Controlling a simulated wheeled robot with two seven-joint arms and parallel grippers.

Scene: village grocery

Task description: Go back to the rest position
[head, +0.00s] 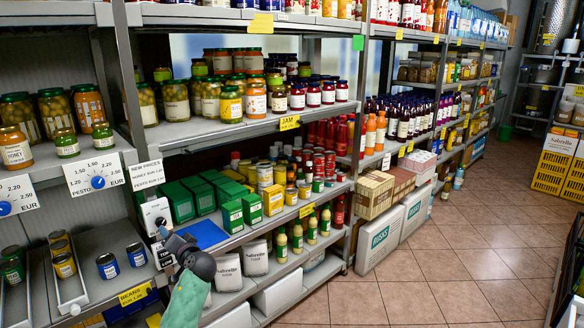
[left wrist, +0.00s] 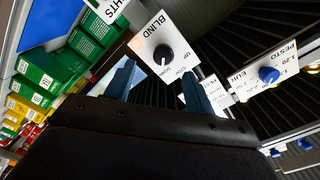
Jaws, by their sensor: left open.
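My left gripper (head: 168,239) is in the lower left of the head view, in front of the shelf edge beside white dial panels. In the left wrist view its two blue fingers (left wrist: 158,78) stand apart with nothing between them. A white panel marked BLIND (left wrist: 152,24), with a black knob (left wrist: 163,55), lies just beyond the fingertips. I cannot tell the exact gap to the knob. In the head view a white panel with a dark knob (head: 160,221) shows just above the gripper. My right gripper is not in view.
A blue flat surface (head: 203,233) and green boxes (head: 232,216) are close to the gripper. A pesto dial panel (head: 96,175) hangs at the left. Jars and bottles fill the shelves. The tiled floor (head: 440,270) at the right is clear.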

